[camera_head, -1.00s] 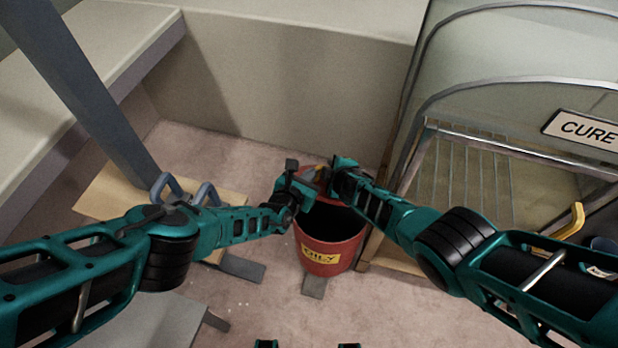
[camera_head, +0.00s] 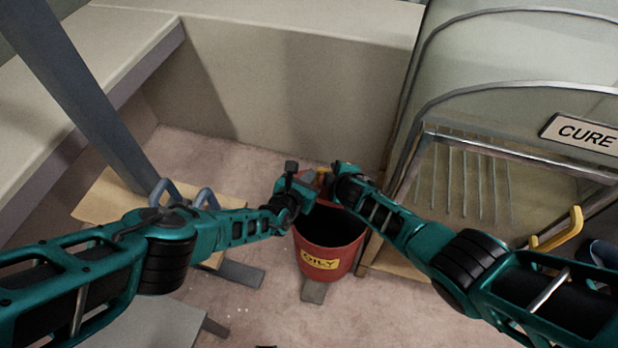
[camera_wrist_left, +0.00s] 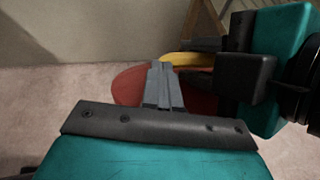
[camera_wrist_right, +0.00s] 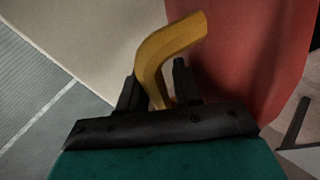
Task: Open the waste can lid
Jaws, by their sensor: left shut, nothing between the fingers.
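The red waste can (camera_head: 330,262) with its yellow OILY label stands on the floor in the head view. Its dark inside shows, so the lid is raised at the back of the can. The red lid shows in the left wrist view (camera_wrist_left: 131,84) and the right wrist view (camera_wrist_right: 245,50). My left gripper (camera_wrist_left: 165,75) is shut and empty, its tips over the red lid near the yellow handle (camera_wrist_left: 188,59). My right gripper (camera_wrist_right: 157,85) has its fingers apart on either side of the yellow handle (camera_wrist_right: 165,50), with a small gap visible. The arms hide part of the can's rim.
A glazed cabinet marked CURE (camera_head: 582,133), with a yellow handle (camera_head: 560,232), stands close to the can's right. A pale bench (camera_head: 290,85) runs behind. A wooden board (camera_head: 110,198) lies at left. Carpeted floor (camera_head: 275,300) is free in front.

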